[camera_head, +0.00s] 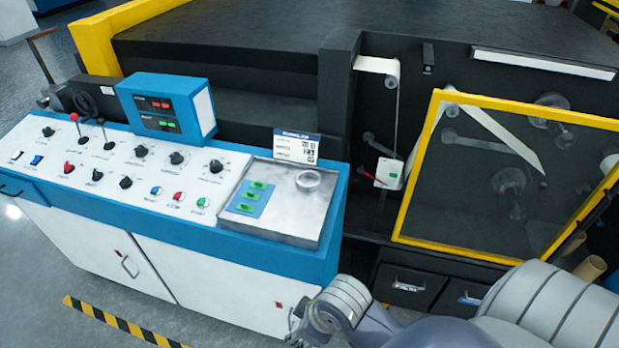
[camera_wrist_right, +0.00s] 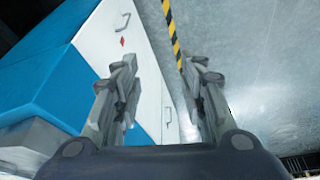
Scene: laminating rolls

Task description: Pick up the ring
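A pale ring (camera_head: 308,180) lies flat on the right part of a grey metal tray (camera_head: 300,225) on the control console. It does not show in the right wrist view. My right arm enters the head view from the lower right, its wrist low in front of the console and well apart from the ring. In the right wrist view my right gripper (camera_wrist_right: 160,95) is open, with nothing between its two fingers. Beyond the fingers are the console's white front and the floor. My left gripper is not in view.
Green switches on a blue plate (camera_head: 252,198) sit left of the ring. A small sign (camera_head: 297,147) stands behind the tray. Knobs and levers cover the console (camera_head: 130,165) to the left. A yellow-framed guard (camera_head: 500,180) stands to the right.

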